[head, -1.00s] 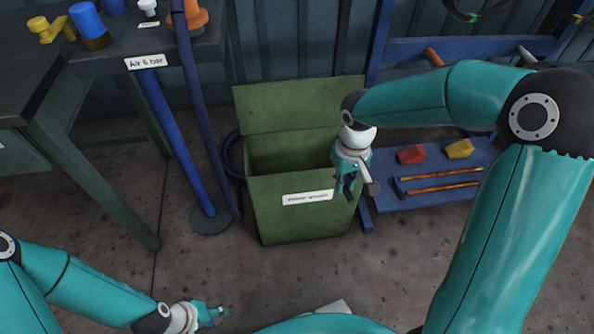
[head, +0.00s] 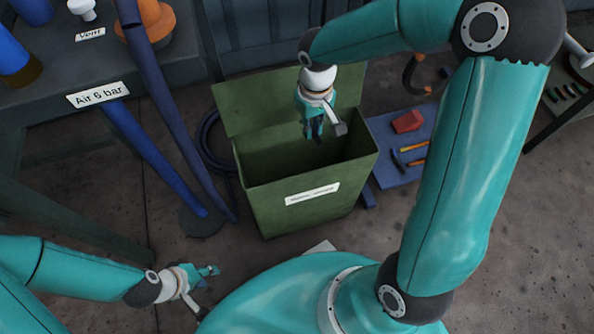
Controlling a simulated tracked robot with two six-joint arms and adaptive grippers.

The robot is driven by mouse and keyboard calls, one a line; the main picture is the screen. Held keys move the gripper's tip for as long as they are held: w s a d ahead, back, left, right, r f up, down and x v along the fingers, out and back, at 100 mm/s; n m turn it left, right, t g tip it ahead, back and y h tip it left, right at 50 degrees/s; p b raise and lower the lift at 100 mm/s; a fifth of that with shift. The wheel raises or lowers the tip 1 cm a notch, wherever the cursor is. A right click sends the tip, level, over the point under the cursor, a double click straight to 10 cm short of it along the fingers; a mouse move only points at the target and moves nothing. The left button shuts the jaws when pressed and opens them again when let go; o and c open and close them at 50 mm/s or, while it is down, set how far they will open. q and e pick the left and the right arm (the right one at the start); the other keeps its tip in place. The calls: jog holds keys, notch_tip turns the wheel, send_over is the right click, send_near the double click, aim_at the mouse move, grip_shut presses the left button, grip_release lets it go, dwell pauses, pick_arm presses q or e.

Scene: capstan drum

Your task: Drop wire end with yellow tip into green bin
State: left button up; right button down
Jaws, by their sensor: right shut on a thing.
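The green bin (head: 285,217) stands open on the floor at the middle of the head view, its lid tilted back and a white label on its front. My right gripper (head: 315,138) points down over the bin's opening, toward the back right. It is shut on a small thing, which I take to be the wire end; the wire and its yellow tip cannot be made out. My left gripper (head: 212,271) is low at the lower left, in front of and apart from the bin. Whether its fingers are open or shut is unclear.
A blue post (head: 155,157) and a dark hose coil (head: 207,142) stand left of the bin. A blue low shelf (head: 393,174) with a red block (head: 407,121) and tools is at the right. A workbench (head: 60,110) fills the upper left.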

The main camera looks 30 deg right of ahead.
notch_tip(320, 180, down, 5)
jog(key=b, duration=0.3)
jog(key=shift+r, duration=0.2)
jog(key=c, duration=1.1)
grip_release()
jog(key=shift+o, duration=0.2)
jog(key=shift+r, duration=0.1)
notch_tip(320, 180, up, 12)
jog(key=shift+f, duration=0.1)
jog(key=shift+s, duration=0.1)
